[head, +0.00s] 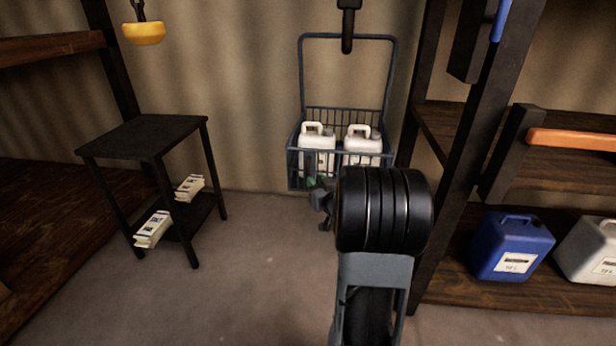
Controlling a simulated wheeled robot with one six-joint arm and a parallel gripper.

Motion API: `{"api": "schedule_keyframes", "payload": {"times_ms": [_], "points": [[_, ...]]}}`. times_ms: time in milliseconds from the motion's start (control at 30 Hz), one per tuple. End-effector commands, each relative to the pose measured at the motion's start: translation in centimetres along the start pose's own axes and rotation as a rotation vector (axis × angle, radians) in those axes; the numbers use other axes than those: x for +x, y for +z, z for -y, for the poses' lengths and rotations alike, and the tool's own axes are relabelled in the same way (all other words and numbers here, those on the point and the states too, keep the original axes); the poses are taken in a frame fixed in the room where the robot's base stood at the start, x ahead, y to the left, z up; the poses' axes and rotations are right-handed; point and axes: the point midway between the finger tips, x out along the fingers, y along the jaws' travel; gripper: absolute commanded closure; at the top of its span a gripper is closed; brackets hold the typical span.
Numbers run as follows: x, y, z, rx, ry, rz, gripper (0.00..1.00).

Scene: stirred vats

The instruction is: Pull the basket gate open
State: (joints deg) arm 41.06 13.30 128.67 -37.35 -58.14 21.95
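A blue-grey wire basket (294,165) hangs against the back wall from a tall frame under a dark hook (348,25). It holds two white jugs (317,142) with handles. Its low front side, where a gate would be, is partly hidden behind my arm, so I cannot tell whether the gate is open or closed. My gripper (319,198) is at the basket's lower front, low and left of my black wrist joint. A small green part shows beside it. The fingers are small and mostly hidden, so I cannot tell their opening or any contact.
A dark side table (142,137) with white cartons (152,229) on its lower shelf stands left. A yellow hanging weight (143,33) is above it. A wooden rack (515,285) at right holds a blue canister (511,246) and a grey one (588,251). The floor between is clear.

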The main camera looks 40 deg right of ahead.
Motion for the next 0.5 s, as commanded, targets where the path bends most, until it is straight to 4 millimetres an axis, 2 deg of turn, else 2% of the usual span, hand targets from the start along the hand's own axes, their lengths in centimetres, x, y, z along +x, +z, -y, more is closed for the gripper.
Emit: {"api": "schedule_keyframes", "payload": {"times_ms": [200, 500], "points": [[3.6, 0.2, 0.1, -0.001, -0.002, -0.001, 0.74], [5.9, 0.0, 0.1, -0.001, 0.000, 0.000, 0.74]]}}
